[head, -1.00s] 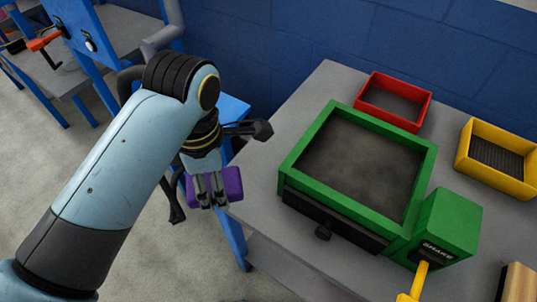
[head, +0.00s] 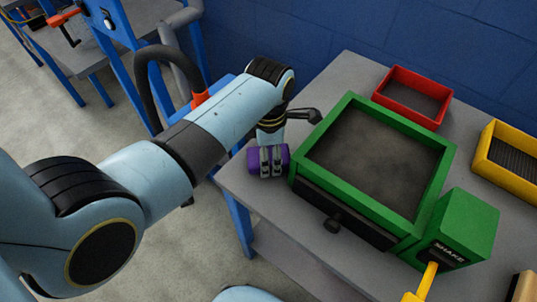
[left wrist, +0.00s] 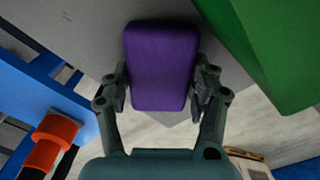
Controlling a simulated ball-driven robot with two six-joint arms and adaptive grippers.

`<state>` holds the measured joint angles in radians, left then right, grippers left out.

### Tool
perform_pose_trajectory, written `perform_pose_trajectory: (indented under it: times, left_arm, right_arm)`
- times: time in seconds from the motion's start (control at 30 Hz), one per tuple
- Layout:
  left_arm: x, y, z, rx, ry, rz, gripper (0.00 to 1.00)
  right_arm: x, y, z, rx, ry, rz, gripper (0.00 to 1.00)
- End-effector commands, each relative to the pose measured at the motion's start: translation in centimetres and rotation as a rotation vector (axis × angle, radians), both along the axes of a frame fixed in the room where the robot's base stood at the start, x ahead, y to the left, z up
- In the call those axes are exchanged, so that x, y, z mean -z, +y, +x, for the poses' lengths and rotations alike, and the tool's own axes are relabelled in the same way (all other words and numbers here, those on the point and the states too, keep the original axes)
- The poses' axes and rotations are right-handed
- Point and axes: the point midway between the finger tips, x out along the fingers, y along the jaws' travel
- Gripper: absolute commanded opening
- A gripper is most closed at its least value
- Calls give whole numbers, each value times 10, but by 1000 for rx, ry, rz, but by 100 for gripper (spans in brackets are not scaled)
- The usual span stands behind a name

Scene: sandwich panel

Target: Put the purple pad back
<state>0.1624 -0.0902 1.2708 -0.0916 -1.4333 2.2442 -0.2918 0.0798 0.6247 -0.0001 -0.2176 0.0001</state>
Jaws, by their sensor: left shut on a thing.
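The purple pad (head: 254,164) is a small rounded block. It is between the fingers of my left gripper (head: 271,161), which is shut on it near the left edge of the grey table, just left of the green box. In the left wrist view the pad (left wrist: 162,65) is gripped from both sides by my left gripper (left wrist: 160,90). The grey table top shows behind its far end. I cannot tell whether the pad touches the table. My right gripper is not in view.
A green box (head: 448,165) with a dark top and a SHAKE unit (head: 466,222) with a yellow handle (head: 428,278) stand on the grey table (head: 340,70). A red tray (head: 440,121) and a yellow tray (head: 515,183) lie behind. Bare table shows at the left corner.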

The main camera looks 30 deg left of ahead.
Motion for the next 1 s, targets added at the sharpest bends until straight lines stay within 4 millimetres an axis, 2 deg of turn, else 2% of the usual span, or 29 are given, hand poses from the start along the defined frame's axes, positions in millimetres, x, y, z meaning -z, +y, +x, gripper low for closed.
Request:
perform_pose_trajectory:
  times: [0.23, 0.27, 0.43, 0.77, 0.87, 1.0]
  left_arm:
    - [6, 0, 0, 0, -1, 0, 35]
    - [6, 0, 0, 0, -1, -1, 62]
    - [6, 0, 0, 0, -1, -1, 84]
    - [3, 0, 0, 0, -2, -1, 85]
    - [-9, 0, 1, 0, -3, -1, 85]
    - [-39, -1, 1, 0, -6, -2, 85]
  right_arm:
    - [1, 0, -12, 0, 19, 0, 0]
    - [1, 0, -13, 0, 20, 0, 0]
    - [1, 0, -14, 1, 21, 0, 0]
    - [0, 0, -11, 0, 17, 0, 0]
    - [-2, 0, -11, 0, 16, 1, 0]
    - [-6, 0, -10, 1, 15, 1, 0]
